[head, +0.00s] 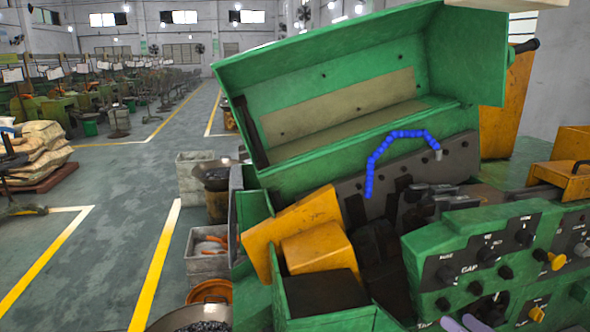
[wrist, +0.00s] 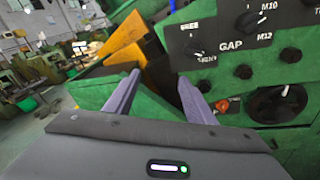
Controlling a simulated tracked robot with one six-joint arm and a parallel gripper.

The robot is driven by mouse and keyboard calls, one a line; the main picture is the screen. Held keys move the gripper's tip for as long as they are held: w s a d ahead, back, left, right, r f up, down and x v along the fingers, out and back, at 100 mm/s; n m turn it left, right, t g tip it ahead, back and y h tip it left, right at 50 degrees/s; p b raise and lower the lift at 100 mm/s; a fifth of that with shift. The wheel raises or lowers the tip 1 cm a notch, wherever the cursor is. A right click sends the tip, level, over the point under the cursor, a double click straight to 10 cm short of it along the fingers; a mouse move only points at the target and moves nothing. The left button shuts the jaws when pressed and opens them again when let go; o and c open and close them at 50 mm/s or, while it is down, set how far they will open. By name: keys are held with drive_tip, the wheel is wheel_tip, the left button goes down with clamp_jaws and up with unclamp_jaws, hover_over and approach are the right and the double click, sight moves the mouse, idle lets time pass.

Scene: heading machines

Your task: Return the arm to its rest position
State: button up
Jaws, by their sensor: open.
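My gripper (wrist: 159,77) is open and empty in the wrist view, its two grey-purple fingers spread apart. The fingers point at the green control panel (wrist: 228,58) with its black knobs and GAP label. In the head view only the fingertips of my gripper (head: 461,323) show at the bottom edge, in front of the lower part of the same control panel (head: 415,248). Whether the fingers touch the panel cannot be told. The rest of my arm is hidden in the head view.
The green heading machine (head: 235,75) has its cover raised, with a blue coolant hose (head: 370,175) inside. A yellow box-shaped guard (head: 320,248) juts out beside the panel. Grey bins (head: 205,262) stand left of the machine. The marked aisle (head: 110,220) is clear farther left.

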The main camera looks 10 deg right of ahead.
drive_tip(key=s+a+f+n+g+y, duration=0.1)
drive_tip(key=s+a+f+n+g, duration=0.1)
drive_tip(key=a+n+g, duration=0.7)
drive_tip(key=s+a+f+n+g+y, duration=0.2)
drive_tip(key=a+n+g, duration=0.2)
drive_tip(key=a+n, duration=1.05)
wheel_tip(320, 180, up, 6)
drive_tip(key=a+n+t+h, duration=0.2)
drive_tip(key=n+h, duration=0.4)
drive_tip(key=n, duration=0.8)
drive_tip(key=shift+s+a+r+h, duration=0.15)
drive_tip(key=shift+s+h, duration=0.1)
drive_tip(key=shift+h, duration=0.05)
drive_tip(key=shift+c, duration=0.3)
